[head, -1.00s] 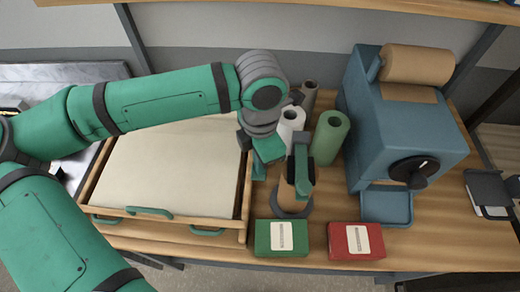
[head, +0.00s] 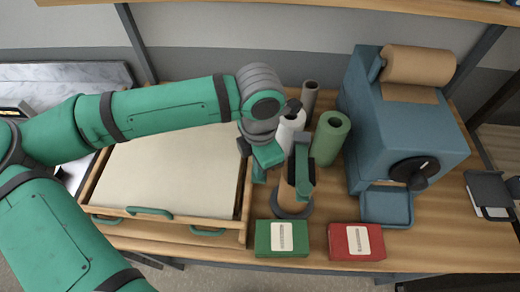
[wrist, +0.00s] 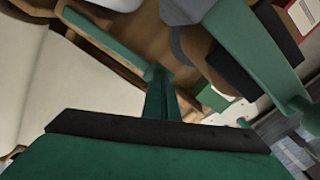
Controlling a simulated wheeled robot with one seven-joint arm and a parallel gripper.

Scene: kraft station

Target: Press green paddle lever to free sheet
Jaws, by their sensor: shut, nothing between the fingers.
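A wooden tray (head: 243,190) holds a pale sheet (head: 170,170) lying flat. A flat green paddle lever (head: 150,211) sits at the middle of its front rim, between two green pulls. My gripper (head: 261,172) is shut and empty, pointing down just right of the tray's right wall, well to the right of the paddle. In the wrist view my shut fingers (wrist: 160,75) are at the centre, with the sheet (wrist: 65,80) to their left. I cannot tell whether a green part there is the paddle.
A brown upright stand with a green and black top (head: 303,165) is close right of my gripper. White and green rolls (head: 330,138) stand behind it. A green box (head: 281,238) and a red box (head: 356,241) lie in front. A blue dispenser (head: 400,130) stands right.

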